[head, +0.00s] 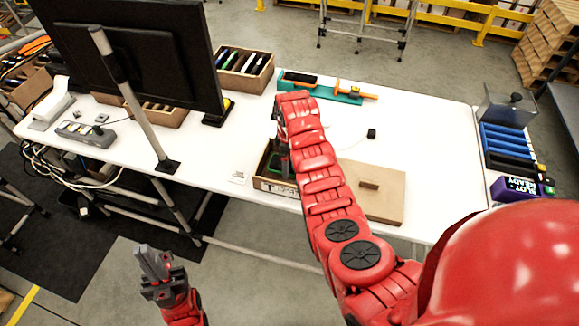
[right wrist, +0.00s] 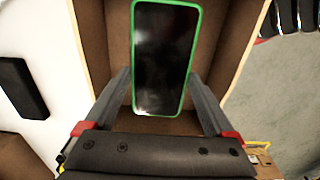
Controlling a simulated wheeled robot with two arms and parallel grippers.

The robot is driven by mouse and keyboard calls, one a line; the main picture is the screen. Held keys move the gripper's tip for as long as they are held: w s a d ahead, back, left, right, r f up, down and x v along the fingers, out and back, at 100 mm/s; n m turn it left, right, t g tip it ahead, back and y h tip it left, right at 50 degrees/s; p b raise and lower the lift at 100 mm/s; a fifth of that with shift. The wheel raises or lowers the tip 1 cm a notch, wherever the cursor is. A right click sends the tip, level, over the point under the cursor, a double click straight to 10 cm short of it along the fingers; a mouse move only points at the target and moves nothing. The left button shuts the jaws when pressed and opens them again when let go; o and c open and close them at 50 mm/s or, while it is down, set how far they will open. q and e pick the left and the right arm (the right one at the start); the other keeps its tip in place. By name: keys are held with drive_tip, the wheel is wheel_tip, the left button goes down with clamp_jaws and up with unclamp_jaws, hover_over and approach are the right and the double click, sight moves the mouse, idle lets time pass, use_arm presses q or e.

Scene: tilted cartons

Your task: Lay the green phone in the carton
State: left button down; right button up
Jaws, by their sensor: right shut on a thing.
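The green phone (right wrist: 165,58), with a dark screen and green rim, shows in the right wrist view between the two fingers of my right gripper (right wrist: 165,95). The gripper is shut on its sides. The brown carton (right wrist: 92,40) surrounds the phone in that view, its walls rising on both sides; I cannot tell if the phone touches the floor. In the head view my right gripper (head: 283,160) points down into the carton (head: 276,187) at the table's near edge, and my arm hides much of it. My left gripper (head: 153,262) is off the table at lower left, its opening unclear.
A brown board with a small block (head: 385,197) lies right of the carton. A monitor (head: 135,60) stands at left. A teal tray (head: 318,90), a box of dark items (head: 245,72) and a blue rack (head: 505,145) lie around the white table (head: 425,130).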

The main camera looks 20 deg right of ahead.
drive_tip(key=shift+s+f, duration=0.15)
drive_tip(key=shift+f, duration=0.2)
drive_tip(key=shift+f+p, duration=0.55)
drive_tip(key=shift+f, duration=0.7)
